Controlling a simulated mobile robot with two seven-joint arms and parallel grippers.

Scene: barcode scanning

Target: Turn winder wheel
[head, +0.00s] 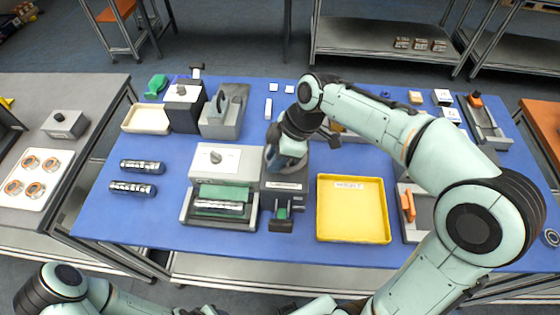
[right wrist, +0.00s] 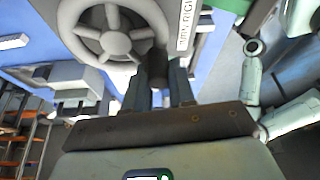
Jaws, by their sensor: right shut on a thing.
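The grey spoked winder wheel (right wrist: 113,35) fills the top of the right wrist view, beside a white label with partly cut-off "TURN RIGH..." text (right wrist: 186,25). Its dark handle (right wrist: 158,65) stands between the two fingers of my right gripper (right wrist: 163,72), which is shut on it. In the head view my right gripper (head: 287,152) is at the grey winder housing (head: 287,185) near the table's middle; gripper and wrist largely hide the wheel there. My left arm shows at the lower left, but its gripper is not in view.
A white-topped machine (head: 218,158) with a green strip and a cylinder stands left of the housing. A yellow tray (head: 353,232) lies to the right. Two dark cylinders (head: 142,166) lie at left. Grey devices (head: 225,119) and a cream tray (head: 147,119) stand at back left.

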